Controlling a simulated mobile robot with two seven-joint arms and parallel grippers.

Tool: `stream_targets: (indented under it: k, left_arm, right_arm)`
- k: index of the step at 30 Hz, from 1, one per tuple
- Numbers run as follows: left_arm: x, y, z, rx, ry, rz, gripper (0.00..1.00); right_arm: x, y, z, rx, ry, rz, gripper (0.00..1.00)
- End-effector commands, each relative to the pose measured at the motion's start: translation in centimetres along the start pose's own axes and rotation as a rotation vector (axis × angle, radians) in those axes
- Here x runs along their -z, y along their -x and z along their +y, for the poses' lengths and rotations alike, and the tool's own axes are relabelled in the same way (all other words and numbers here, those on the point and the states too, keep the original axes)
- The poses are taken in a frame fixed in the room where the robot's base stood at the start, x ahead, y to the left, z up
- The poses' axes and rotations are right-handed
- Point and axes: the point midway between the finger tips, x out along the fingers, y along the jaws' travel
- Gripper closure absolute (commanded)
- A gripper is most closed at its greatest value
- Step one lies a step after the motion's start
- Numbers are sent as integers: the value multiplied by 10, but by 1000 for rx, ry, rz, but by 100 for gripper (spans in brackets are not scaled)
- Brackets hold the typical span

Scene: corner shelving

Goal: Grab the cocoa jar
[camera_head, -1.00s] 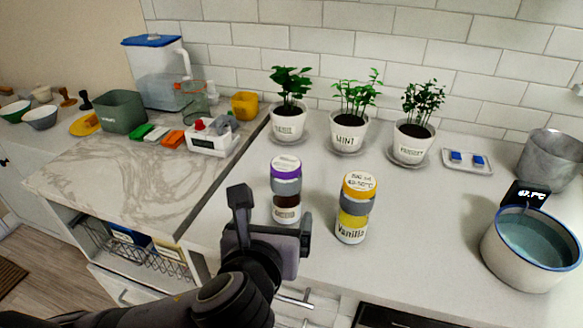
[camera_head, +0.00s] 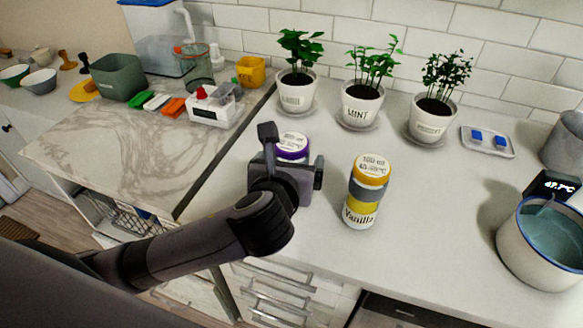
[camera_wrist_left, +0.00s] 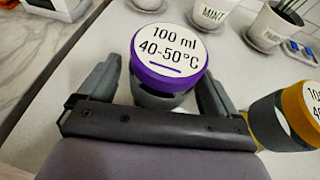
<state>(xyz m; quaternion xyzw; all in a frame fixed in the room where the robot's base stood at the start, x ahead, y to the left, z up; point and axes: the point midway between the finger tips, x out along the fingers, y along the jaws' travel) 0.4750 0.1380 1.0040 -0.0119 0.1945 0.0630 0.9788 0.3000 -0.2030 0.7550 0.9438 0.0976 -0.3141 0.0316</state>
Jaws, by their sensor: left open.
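The purple-lidded jar (camera_head: 293,146), which I take for the cocoa jar, stands upright on the white counter. Its lower part is hidden behind my left gripper (camera_head: 292,155) in the head view. In the left wrist view its purple lid (camera_wrist_left: 168,57) reads "100 ml 40-50°C". My left gripper (camera_wrist_left: 158,85) is open, with one finger on each side of the jar. Gaps show between the fingers and the jar. The yellow-lidded Vanilla jar (camera_head: 366,192) stands to the right, and it also shows in the left wrist view (camera_wrist_left: 285,122). My right gripper is out of view.
Potted plants, including mint (camera_head: 362,105), line the back of the counter. A pot of water (camera_head: 545,245) stands at the right. A white device (camera_head: 214,108) sits on the marble top at left.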

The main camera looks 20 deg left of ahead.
Motion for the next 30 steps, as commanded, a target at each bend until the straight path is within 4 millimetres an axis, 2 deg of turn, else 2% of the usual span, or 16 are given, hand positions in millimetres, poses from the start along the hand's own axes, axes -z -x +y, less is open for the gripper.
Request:
stream_targets:
  k: [8,14,15,24,30]
  left_arm:
    - [0,-3,0,1,1,0,8]
    - [0,-3,0,1,1,0,70]
    - [0,-3,0,1,1,1,74]
    - [-3,-2,-1,2,3,-3,74]
    - [-20,5,-1,4,5,-7,74]
  right_arm:
    - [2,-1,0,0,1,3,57]
    - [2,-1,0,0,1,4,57]
    - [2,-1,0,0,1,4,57]
    - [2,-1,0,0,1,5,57]
    - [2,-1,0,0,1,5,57]
